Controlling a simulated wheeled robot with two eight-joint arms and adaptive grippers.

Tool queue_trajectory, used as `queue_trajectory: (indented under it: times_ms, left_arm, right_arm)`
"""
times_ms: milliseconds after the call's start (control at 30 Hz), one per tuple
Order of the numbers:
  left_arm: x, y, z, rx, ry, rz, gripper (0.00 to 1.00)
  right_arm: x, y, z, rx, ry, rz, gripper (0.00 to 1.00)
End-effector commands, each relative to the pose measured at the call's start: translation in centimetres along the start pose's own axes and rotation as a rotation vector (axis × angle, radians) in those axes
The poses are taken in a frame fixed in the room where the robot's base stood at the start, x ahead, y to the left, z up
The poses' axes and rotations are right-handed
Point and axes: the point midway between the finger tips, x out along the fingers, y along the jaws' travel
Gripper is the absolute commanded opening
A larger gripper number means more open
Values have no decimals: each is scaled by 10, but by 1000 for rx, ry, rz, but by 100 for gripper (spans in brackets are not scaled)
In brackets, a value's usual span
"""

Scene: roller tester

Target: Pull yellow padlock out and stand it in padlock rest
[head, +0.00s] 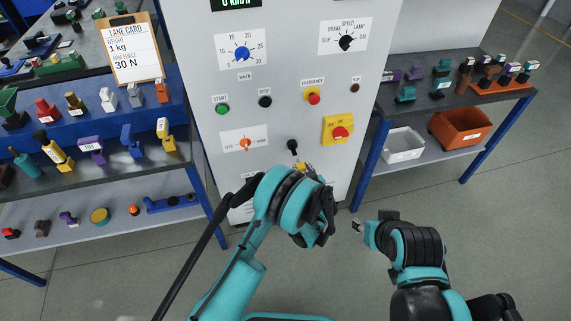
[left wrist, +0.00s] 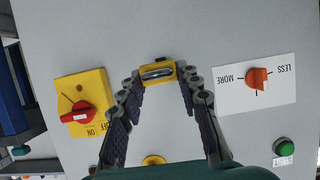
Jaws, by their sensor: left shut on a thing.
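The yellow padlock (left wrist: 160,76) shows in the left wrist view between the fingertips of my left gripper (left wrist: 160,82), its metal shackle toward the camera. My left gripper is shut on it, in front of the grey panel. In the head view, a small yellow part of the padlock (head: 300,168) shows above my left gripper (head: 322,228); the rest is hidden. I cannot tell whether the padlock still touches the panel. My right gripper (head: 361,227) is to the right, apart from the panel; its opening is unclear. I cannot make out the padlock rest for certain.
The tester panel (head: 275,185) carries a red-and-yellow switch (head: 339,131), a black knob (head: 292,145) and an orange dial (head: 246,143). A shelf with several padlock-like items (head: 59,154) stands left. A right shelf holds a white bin (head: 403,145) and orange bin (head: 461,130).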

Motion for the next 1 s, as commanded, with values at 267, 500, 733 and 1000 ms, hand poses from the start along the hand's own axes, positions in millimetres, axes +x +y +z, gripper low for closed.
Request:
queue_trajectory:
  times_ms: [267,500,733,1000]
  left_arm:
    - [-1,1,0,1,0,1,0]
    - [8,0,-3,-1,0,-1,0]
    - [29,0,-12,-1,0,-1,0]
    - [48,0,-20,0,0,-1,0]
  right_arm:
    - [0,0,0,0,0,0,40]
    - [0,0,0,0,0,0,40]
    - [0,0,0,0,0,0,40]
    - [0,0,0,0,0,0,40]
